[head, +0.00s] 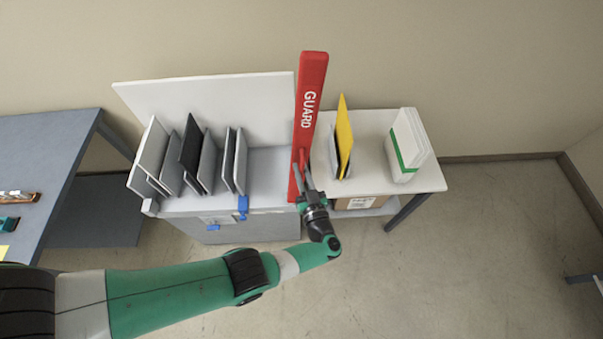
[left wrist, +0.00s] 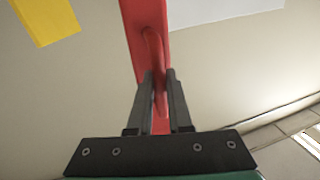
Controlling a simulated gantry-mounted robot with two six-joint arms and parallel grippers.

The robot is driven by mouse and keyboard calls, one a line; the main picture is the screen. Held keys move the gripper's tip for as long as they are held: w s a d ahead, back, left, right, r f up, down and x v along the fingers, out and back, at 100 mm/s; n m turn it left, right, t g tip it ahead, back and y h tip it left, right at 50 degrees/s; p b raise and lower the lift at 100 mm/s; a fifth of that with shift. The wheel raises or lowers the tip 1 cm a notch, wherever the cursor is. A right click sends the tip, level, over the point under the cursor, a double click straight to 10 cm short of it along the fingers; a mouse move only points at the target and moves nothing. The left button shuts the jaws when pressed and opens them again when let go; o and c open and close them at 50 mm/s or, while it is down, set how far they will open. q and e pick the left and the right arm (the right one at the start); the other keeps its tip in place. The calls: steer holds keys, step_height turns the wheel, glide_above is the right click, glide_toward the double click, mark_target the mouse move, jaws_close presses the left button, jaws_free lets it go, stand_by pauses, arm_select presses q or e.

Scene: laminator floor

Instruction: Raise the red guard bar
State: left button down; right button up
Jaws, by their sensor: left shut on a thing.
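The red guard bar (head: 311,92), marked GUARD, stands up at the right end of the grey laminator cabinet (head: 235,226) in the head view. Its top rises above the white back panel. My left gripper (head: 302,166) is at the lower part of the bar, shut on its red handle. In the left wrist view the bar (left wrist: 143,15) runs up out of the picture, and the handle (left wrist: 156,65) sits between the two dark fingers (left wrist: 158,100). My right gripper shows in neither view.
Several grey and black boards (head: 190,150) stand upright on the cabinet. A white table (head: 370,160) to the right holds a yellow panel (head: 344,135) and a white stack with a green band (head: 407,150). A grey table (head: 50,150) is at the left.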

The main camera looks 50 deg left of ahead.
arm_select(q)
steer(key=shift+w+d+f, duration=0.1)
steer(key=shift+f, duration=0.15)
steer(key=c, duration=1.2)
jaws_free()
steer(key=o, duration=0.3)
steer(key=shift+w+r, duration=0.1)
steer(key=shift+w, duration=0.05)
steer(key=shift+o, duration=0.2)
steer(key=shift+d, duration=0.1)
steer(key=v, duration=1.1)
steer(key=shift+s+d, duration=0.2)
steer(key=shift+r, duration=0.1)
